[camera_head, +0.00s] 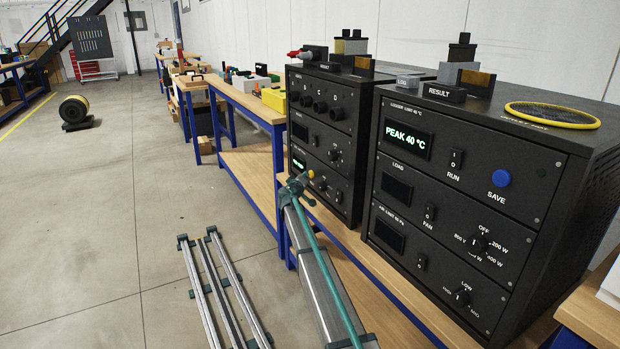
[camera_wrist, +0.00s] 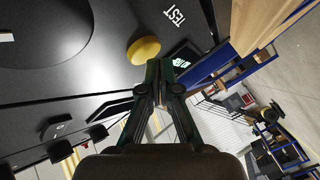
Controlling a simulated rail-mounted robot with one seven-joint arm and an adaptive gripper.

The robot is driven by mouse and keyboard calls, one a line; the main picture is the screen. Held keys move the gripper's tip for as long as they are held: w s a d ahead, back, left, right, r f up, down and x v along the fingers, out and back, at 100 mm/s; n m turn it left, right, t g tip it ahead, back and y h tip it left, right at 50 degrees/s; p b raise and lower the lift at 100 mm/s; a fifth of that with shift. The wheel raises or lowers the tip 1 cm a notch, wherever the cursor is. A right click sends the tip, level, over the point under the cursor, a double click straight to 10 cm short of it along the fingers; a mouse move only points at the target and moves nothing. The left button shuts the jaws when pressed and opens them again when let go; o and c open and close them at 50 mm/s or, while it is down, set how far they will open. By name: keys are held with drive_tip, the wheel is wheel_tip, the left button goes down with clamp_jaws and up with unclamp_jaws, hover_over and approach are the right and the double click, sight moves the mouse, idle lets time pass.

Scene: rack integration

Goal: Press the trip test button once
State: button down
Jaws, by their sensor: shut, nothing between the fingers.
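A yellow round button (camera_wrist: 143,50) is on a black panel in the wrist view, close to the white TEST label (camera_wrist: 174,17). My gripper (camera_wrist: 160,68) is shut and empty, with its fingertips just beside the button's lower right edge in the picture. I cannot tell whether they touch it. In the head view a small yellow spot (camera_head: 311,173), likely the same button, shows low on the farther black rack unit (camera_head: 340,140). A teal and grey piece in front of that spot partly hides the lower panel.
The nearer black rack unit (camera_head: 460,190) has switches, knobs and a blue SAVE button (camera_head: 501,178). A small lit green display (camera_wrist: 181,62) is next to the yellow button. A wooden bench (camera_head: 252,104) extends behind. The grey floor (camera_head: 95,210) at left is mostly clear.

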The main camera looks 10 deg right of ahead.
idle(0.3)
drive_tip(key=s+a+b, duration=0.2)
drive_tip(key=a+b, duration=0.1)
drive_tip(key=a, duration=0.2)
drive_tip(key=shift+a, duration=0.35)
idle(0.5)
